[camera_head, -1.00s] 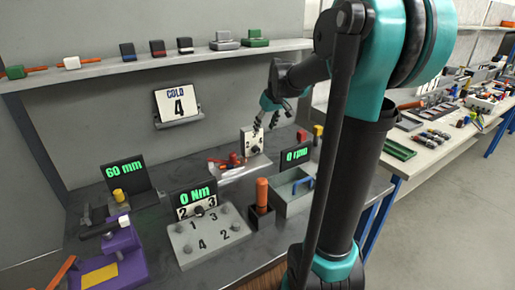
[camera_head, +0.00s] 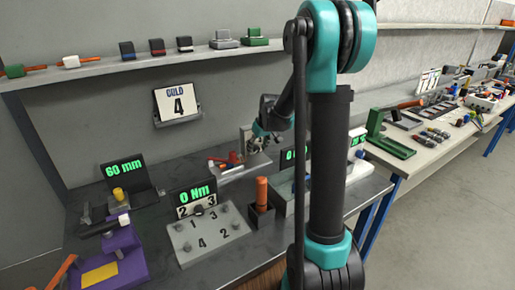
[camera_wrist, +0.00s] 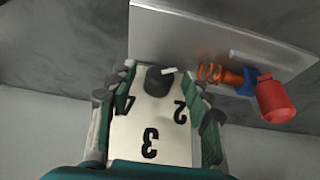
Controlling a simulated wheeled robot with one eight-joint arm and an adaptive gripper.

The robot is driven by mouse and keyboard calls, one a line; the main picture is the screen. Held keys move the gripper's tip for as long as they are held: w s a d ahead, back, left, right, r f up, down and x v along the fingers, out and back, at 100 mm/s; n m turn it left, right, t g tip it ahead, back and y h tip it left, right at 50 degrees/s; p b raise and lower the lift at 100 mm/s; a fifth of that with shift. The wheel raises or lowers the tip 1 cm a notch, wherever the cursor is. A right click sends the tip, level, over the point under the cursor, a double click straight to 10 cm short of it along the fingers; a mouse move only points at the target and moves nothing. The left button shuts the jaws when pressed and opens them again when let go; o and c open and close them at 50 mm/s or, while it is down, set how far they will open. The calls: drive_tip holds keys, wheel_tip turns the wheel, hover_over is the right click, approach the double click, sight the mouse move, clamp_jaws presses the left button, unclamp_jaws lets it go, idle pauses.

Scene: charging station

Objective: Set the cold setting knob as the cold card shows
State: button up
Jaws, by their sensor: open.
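The cold card (camera_head: 177,104) stands above the bench in the head view and reads "COLD 4". In the wrist view, the dark round knob (camera_wrist: 158,82) sits on a white dial plate (camera_wrist: 165,148) with 4 at left, 2 at right and 3 at the bottom. A small white mark shows at the knob's upper right edge; no other digit is visible. My gripper (camera_wrist: 157,77) is open, its fingers on either side of the plate with the knob between their tips. I cannot tell whether they touch it. In the head view, my gripper (camera_head: 256,145) partly hides the plate (camera_head: 245,137).
A red-capped part (camera_wrist: 275,98) and an orange coil (camera_wrist: 212,73) lie beside the dial. A grey numbered block (camera_head: 210,238), an orange-handled tool (camera_head: 262,192) and a purple fixture (camera_head: 112,250) stand on the bench. A shelf (camera_head: 150,60) runs above.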

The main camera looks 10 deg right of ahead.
drive_tip(key=shift+c, duration=0.6)
clamp_jaws()
drive_tip(key=shift+d, duration=0.1)
drive_tip(key=y, duration=0.1)
drive_tip(key=g+y, duration=0.1)
drive_tip(key=y, duration=0.2)
drive_tip(key=shift+w+d+f+m, duration=0.1)
drive_tip(key=shift+w+d+m, duration=0.15)
drive_tip(key=shift+d+m, duration=0.15)
drive_tip(key=shift+d+f+m+g+y, duration=0.1)
drive_tip(key=shift+m+g+y, duration=0.25)
drive_tip(key=shift+y, duration=0.7)
drive_tip(key=shift+f+m+g+y, duration=0.15)
drive_tip(key=shift+g+y, duration=0.3)
drive_tip(key=shift+y, duration=0.6)
drive_tip(key=shift+r, duration=0.1)
drive_tip(key=shift+o, duration=0.6)
unclamp_jaws()
